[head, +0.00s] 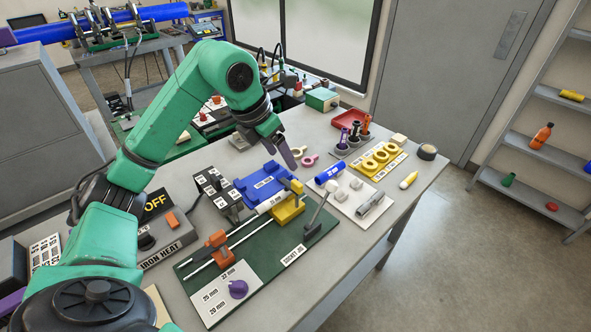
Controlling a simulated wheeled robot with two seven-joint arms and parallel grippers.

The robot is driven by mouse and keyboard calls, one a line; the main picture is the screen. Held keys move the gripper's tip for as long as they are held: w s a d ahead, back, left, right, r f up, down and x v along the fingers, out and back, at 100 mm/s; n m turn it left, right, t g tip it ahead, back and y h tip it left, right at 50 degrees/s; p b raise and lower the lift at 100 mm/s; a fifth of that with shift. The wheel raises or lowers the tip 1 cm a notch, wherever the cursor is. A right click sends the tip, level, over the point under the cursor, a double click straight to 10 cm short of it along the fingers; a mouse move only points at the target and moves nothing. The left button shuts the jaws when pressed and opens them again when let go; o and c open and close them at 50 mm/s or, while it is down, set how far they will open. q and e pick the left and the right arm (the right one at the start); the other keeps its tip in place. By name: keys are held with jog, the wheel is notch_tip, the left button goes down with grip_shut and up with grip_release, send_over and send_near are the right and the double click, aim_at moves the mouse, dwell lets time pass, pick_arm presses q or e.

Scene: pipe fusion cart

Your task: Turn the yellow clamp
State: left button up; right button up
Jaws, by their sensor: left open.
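The yellow clamp (287,211) stands on the green jig board (262,262), at the far right end of its rails, with its upper yellow part tilted up. A white pipe piece (271,203) lies against it on the left. An orange clamp (216,244) sits further left on the same rails. My left gripper (286,157) hangs above and behind the yellow clamp, beyond the blue tray, apart from both. Its dark fingers point down and look empty; the gap between them is hard to see from here. My right gripper is out of view.
A blue tray (262,186) lies behind the clamp. A grey lever (318,213) rises just right of it. A purple knob (238,289) is at the board's front. The iron heater (165,240) stands left. Blue pipe, fittings and yellow rings (381,155) lie right.

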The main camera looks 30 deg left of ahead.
aim_at(296, 183)
pick_arm(q)
jog(key=p+x, duration=0.1)
jog(key=x, duration=0.7)
jog(key=shift+f+p, duration=0.4)
jog(key=shift+f, duration=0.05)
jog(key=x, duration=0.3)
jog(key=shift+w, duration=0.1)
jog(key=shift+d+f, duration=0.15)
jog(key=shift+c, duration=0.6)
jog(key=shift+f, duration=0.1)
grip_shut()
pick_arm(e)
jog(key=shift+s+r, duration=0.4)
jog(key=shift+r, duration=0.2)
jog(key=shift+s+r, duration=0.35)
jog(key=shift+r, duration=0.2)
